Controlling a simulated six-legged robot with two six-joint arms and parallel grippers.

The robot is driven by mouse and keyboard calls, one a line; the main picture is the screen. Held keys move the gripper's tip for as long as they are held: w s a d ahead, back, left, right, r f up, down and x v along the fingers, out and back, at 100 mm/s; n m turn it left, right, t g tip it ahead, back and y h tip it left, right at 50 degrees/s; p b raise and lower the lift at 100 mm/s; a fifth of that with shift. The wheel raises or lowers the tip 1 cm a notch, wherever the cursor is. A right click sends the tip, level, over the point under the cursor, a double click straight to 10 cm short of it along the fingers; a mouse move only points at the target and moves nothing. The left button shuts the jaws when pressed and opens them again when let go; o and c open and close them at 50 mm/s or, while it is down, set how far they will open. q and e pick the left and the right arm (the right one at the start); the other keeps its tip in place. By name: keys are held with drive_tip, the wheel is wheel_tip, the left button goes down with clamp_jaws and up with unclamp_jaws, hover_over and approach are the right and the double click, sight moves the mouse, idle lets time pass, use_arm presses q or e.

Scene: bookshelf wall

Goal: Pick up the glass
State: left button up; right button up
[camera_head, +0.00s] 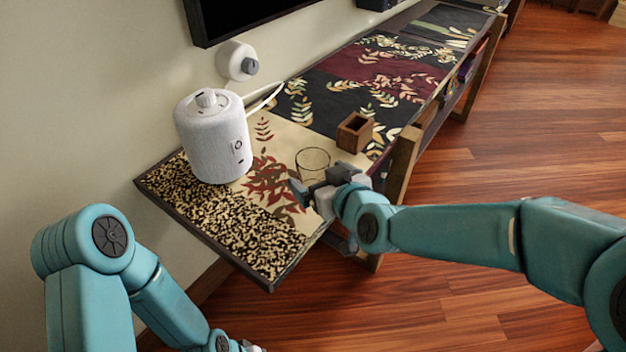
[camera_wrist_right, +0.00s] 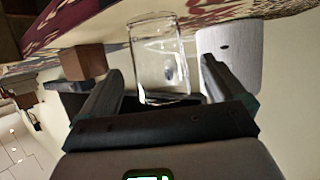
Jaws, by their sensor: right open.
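The clear glass (camera_head: 312,158) stands on the patterned shelf top, near the small wooden box. My right gripper (camera_head: 310,188) is open at the near side of the glass, just above the shelf top.
A white cylindrical speaker-like device (camera_head: 213,137) stands left of the glass. An open wooden box (camera_head: 355,132) stands behind it to the right. The shelf top (camera_head: 240,235) is bare at its near end. A wall fixture (camera_head: 237,61) and a dark screen (camera_head: 235,15) are on the wall.

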sight(307, 167)
drive_tip(key=x, duration=0.3)
drive_tip(key=shift+w+a+f, duration=0.1)
drive_tip(key=shift+w, duration=0.25)
drive_tip(key=c, duration=1.2)
drive_tip(key=shift+o, duration=0.2)
